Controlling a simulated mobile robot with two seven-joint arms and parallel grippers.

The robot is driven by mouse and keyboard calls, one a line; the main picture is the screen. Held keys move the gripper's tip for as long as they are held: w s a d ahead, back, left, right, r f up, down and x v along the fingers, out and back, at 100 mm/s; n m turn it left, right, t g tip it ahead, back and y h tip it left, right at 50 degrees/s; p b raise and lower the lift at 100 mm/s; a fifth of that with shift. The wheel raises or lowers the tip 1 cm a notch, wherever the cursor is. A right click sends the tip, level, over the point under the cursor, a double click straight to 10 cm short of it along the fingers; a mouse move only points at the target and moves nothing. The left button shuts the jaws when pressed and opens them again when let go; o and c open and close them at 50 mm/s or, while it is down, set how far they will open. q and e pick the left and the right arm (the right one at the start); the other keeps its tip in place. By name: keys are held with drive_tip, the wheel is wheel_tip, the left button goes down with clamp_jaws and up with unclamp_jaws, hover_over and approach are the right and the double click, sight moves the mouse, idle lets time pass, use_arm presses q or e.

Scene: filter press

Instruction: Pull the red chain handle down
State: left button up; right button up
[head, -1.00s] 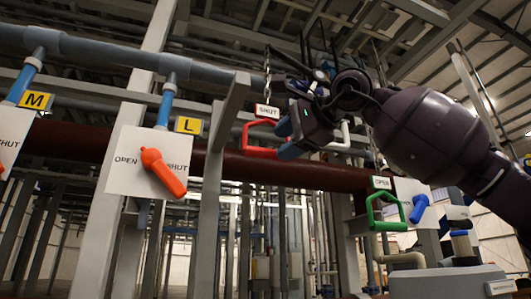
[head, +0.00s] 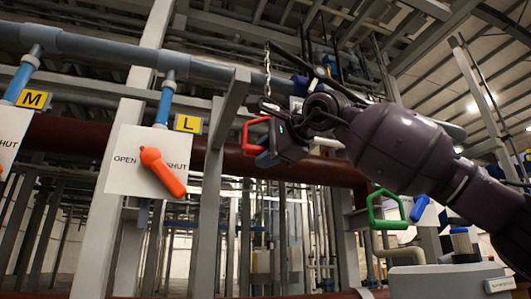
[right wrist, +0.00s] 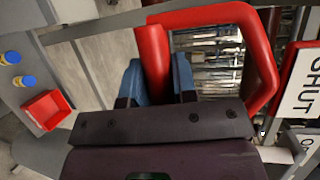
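The red chain handle (head: 248,134) is a loop hanging below a chain (head: 267,80), left of center in the head view. My right gripper (head: 266,152) is at its right side and hides part of it. In the right wrist view, one red bar of the handle (right wrist: 153,55) runs between the two blue fingers of my right gripper (right wrist: 159,85). I see no clear gap on either side, so the fingers look shut on the bar. A SHUT sign (right wrist: 305,85) stands at the right edge there. My left gripper is not in view.
A green handle (head: 387,208) hangs lower right, beneath my right arm, near a blue lever (head: 420,208). A grey beam (head: 230,110) stands close left of the red handle. An orange lever (head: 162,172) on a white plate (head: 125,150) is further left. A dark red pipe (head: 75,140) runs behind.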

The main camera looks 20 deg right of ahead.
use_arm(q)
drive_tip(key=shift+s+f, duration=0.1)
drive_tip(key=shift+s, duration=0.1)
use_arm(e)
clamp_jaws()
use_arm(q)
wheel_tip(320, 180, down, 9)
drive_tip(key=b, duration=0.8)
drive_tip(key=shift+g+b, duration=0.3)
use_arm(e)
wheel_tip(320, 180, down, 15)
drive_tip(key=shift+w, duration=0.15)
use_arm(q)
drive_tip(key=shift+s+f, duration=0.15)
use_arm(e)
drive_tip(key=shift+a, duration=0.15)
drive_tip(key=shift+o, duration=0.4)
unclamp_jaws()
drive_tip(key=shift+o, duration=2.2)
drive_tip(key=shift+r, duration=0.1)
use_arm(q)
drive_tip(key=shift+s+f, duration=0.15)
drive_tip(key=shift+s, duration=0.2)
